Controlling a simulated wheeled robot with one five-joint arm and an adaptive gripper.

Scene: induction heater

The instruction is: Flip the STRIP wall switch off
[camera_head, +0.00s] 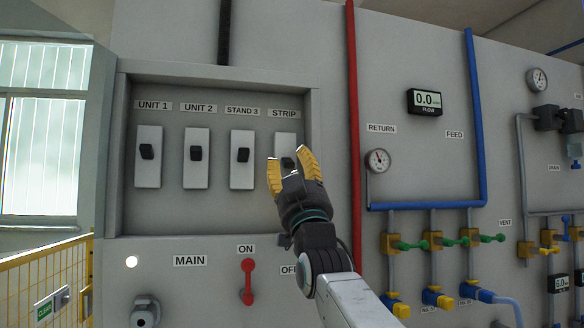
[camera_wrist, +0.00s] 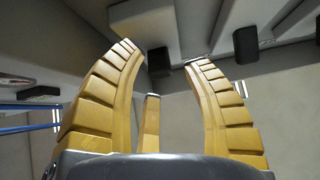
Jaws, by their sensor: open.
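The STRIP switch has a white plate (camera_head: 285,139) at the right end of a row of wall switches, under the STRIP label (camera_head: 284,114). Its black toggle (camera_head: 287,162) shows between my fingertips, and the lower plate is hidden behind my gripper (camera_head: 289,160). I cannot tell the toggle's position. In the wrist view my gripper (camera_wrist: 166,58) is open, its yellow fingers spread and empty. A dark block, likely the STRIP toggle (camera_wrist: 158,63), lies just beyond the gap between the fingertips. Contact cannot be told.
The UNIT 1 (camera_head: 147,151), UNIT 2 (camera_head: 196,153) and STAND 3 (camera_head: 243,155) toggles stand to the left, STAND 3 closest. The recessed panel has a raised frame (camera_head: 313,130). A red pipe (camera_head: 353,130) runs right of it. The red MAIN lever (camera_head: 248,281) is below.

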